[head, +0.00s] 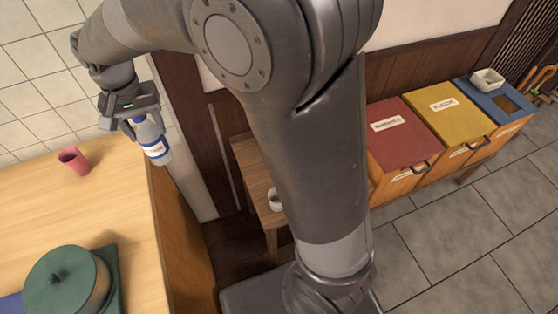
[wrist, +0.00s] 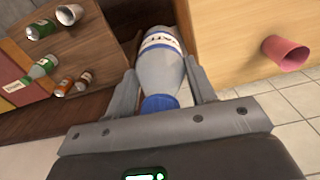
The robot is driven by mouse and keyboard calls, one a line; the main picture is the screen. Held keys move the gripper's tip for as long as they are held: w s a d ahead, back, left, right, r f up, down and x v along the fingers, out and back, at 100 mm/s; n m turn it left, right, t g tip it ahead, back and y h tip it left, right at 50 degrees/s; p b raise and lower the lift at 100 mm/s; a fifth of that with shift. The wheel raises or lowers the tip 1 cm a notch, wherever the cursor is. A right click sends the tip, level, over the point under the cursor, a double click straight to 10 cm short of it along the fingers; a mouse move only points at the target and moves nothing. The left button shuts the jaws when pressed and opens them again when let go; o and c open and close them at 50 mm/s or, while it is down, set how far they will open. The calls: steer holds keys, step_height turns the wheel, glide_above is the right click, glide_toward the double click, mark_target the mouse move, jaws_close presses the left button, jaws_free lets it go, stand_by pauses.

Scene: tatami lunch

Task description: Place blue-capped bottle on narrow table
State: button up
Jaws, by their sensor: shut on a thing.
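The blue-capped bottle (head: 153,143) is clear with a white and blue label. It hangs tilted in my gripper (head: 146,124), in the air near the right edge of the light wooden counter. In the wrist view, my gripper is shut around the bottle (wrist: 162,68), with its blue cap (wrist: 160,104) toward the palm. The narrow table (head: 247,160) is brown wood beside the dark wall panel, mostly hidden behind my arm.
Red (head: 402,135), yellow (head: 450,108) and blue (head: 482,103) bins line the right wall. Grey floor lies in front of them.

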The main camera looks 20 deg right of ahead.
steer(key=d+f+m, duration=0.2)
steer(key=d+f, duration=0.4)
steer(key=d, duration=0.3)
steer(key=w+d+f+m, duration=0.1)
steer(key=d+f, duration=0.5)
steer(key=d, duration=0.3)
steer(key=d+f+m, duration=0.2)
steer(key=d+f, duration=0.5)
steer(key=d, duration=0.3)
step_height(320, 180, down, 10)
steer(key=o, duration=1.2)
